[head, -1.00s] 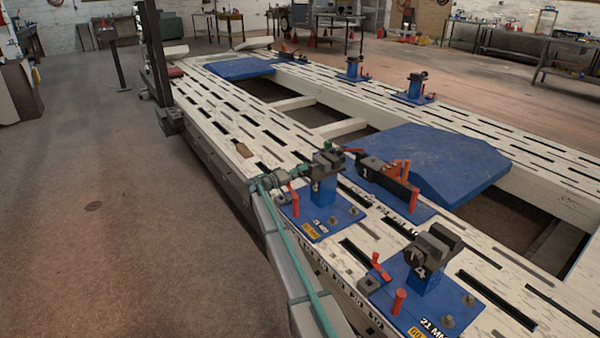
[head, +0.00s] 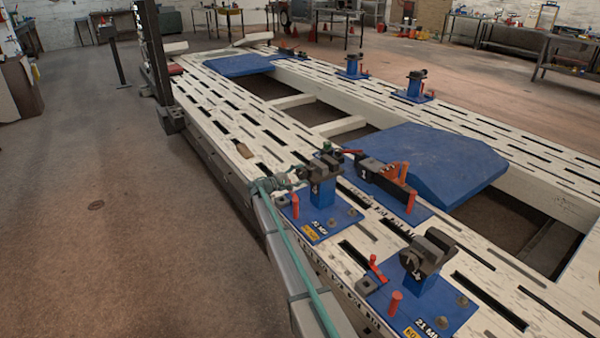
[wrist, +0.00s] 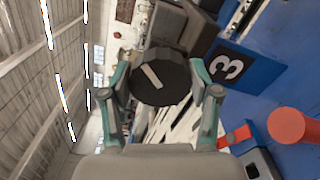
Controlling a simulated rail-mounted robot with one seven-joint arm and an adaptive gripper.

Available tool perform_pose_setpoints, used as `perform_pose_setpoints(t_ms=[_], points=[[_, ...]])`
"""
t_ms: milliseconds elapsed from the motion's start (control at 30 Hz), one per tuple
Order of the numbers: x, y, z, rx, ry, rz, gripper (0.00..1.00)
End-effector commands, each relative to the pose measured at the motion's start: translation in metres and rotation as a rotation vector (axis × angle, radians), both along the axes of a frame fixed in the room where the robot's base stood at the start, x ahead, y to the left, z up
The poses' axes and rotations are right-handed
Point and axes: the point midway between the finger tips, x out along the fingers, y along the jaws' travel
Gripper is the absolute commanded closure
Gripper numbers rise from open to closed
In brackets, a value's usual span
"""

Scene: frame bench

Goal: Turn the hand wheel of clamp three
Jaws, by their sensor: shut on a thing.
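Clamp three stands on a blue plate at the near left rail of the frame, with a blue post (head: 323,193) and dark jaws on top. In the wrist view its blue post (wrist: 252,72) carries a white 3. Its round black hand wheel (wrist: 161,77) has a pale bar mark that slants across its face. My gripper (head: 296,176) reaches clamp three from the left. In the wrist view my gripper (wrist: 163,88) has its teal fingers on both sides of the wheel, shut on its rim. The far side of the wheel is hidden.
Clamp four (head: 424,262) stands nearer on its own blue plate, with red upright pegs. Clamp one (head: 385,178) lies just behind clamp three, with orange-red handles. A large blue panel (head: 430,160) lies across the frame. The floor to the left is clear.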

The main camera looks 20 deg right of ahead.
Motion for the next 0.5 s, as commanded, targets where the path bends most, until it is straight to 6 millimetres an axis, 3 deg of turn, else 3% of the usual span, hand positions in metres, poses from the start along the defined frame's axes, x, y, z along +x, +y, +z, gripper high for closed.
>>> perform_pose_setpoints(t_ms=[500], points=[[0.0014,0.0006,0.0050,-0.090,0.471,0.000,0.73]])
